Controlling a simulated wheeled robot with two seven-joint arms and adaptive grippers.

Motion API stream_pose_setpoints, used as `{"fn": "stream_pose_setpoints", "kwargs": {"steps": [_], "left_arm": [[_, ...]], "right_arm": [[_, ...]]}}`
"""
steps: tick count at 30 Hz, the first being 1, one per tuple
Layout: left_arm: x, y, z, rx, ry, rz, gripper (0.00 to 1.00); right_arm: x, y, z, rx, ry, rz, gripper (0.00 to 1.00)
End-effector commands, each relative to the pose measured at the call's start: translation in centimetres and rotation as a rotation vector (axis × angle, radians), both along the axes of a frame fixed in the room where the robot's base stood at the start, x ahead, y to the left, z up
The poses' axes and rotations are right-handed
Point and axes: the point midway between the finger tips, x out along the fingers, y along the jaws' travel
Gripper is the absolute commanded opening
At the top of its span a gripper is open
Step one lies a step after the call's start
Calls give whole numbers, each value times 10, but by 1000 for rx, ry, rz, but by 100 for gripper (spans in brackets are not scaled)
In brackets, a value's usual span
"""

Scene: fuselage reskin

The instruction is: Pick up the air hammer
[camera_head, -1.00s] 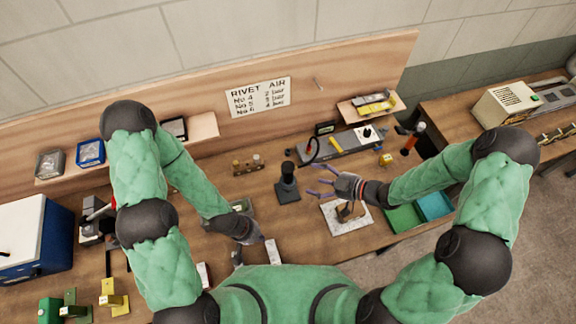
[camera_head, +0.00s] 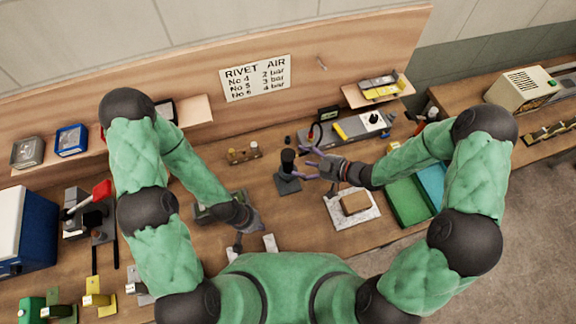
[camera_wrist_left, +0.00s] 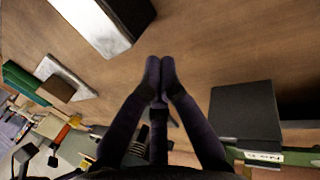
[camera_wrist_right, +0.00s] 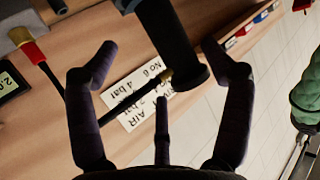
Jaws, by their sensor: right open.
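The air hammer appears to be the dark upright tool (camera_head: 288,158) standing in a black base (camera_head: 288,184) near the middle of the bench. My right gripper (camera_head: 304,163) is open just right of it, fingers pointing at it. In the right wrist view the tool's dark cylinder (camera_wrist_right: 172,42) lies between the spread fingers (camera_wrist_right: 160,55); contact cannot be told. My left gripper (camera_head: 256,226) is low over the front of the bench. Its fingertips meet with nothing between them in the left wrist view (camera_wrist_left: 160,68).
Right of the tool are a white plate (camera_head: 366,212) with a brown block (camera_head: 355,203), and green (camera_head: 408,200) and blue (camera_head: 432,180) trays. Behind stands a grey unit with a black knob (camera_head: 358,127). A small wooden rack (camera_head: 245,153) is at the back left.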

Motion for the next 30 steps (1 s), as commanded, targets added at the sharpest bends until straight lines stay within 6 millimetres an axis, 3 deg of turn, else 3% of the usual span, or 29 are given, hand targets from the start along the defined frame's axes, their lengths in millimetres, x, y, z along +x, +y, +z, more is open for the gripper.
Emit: {"fn": "stream_pose_setpoints", "kwargs": {"steps": [15,23,25,30], "left_arm": [[0,0,-18,0,0,0,0],[0,0,-18,0,0,0,0],[0,0,-18,0,0,0,0],[0,0,-18,0,0,0,0]], "right_arm": [[17,47,-18,-1,-1,3,81],[19,49,-18,0,0,-1,81],[19,49,-18,0,0,-1,70],[19,49,-18,-1,0,0,22]]}}
